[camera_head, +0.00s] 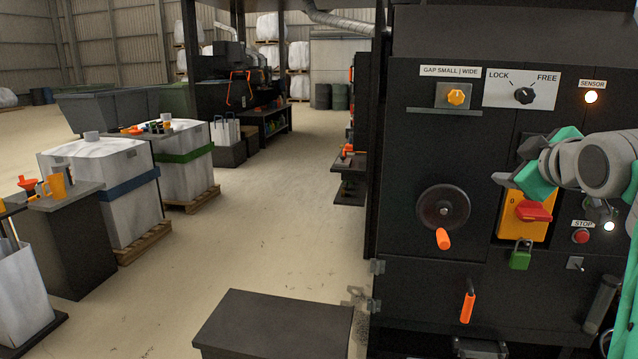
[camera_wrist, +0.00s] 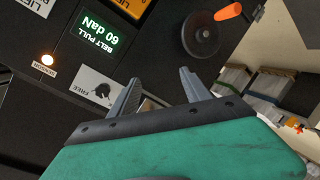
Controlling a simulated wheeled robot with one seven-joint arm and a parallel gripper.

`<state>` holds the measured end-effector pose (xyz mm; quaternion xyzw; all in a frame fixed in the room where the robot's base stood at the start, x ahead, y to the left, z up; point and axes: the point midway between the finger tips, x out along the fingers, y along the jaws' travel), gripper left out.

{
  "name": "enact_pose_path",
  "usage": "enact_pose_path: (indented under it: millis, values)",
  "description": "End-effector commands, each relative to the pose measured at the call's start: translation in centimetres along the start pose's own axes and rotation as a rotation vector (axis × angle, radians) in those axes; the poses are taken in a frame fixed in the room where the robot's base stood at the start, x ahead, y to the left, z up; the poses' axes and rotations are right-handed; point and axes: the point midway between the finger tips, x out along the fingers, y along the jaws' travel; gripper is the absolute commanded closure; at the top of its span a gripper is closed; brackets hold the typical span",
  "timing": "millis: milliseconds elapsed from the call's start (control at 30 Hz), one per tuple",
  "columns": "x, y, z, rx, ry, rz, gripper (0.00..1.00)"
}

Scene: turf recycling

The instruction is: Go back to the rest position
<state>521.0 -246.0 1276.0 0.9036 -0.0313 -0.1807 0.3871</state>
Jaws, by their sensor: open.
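My gripper (camera_head: 508,180) is in front of the black machine panel (camera_head: 420,140) at the right of the body view, overlapping the upper part of the yellow switch plate (camera_head: 512,225) with its red handle (camera_head: 534,211). In the wrist view, the two grey fingers of my gripper (camera_wrist: 160,82) stand apart with nothing between them. The teal gripper body covers the lower part of that view. No contact between the fingers and the panel is visible. A green padlock (camera_head: 520,257) hangs below the red handle.
A dark box (camera_head: 273,322) stands in front. The floor (camera_head: 260,220) left of the machine is clear.

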Motion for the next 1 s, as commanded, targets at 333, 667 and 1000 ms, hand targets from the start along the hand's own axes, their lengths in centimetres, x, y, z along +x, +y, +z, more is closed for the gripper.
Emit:
enact_pose_path:
  millis: [333,667,1000]
  values:
    - [-1.5,-25.1,0.6,0.472,-0.373,-0.429,0.44]
    - [-11.6,-40.5,8.2,0.605,-0.824,-0.555,0.44]
    - [-12.0,-41.0,8.7,0.608,-0.843,-0.554,0.44]
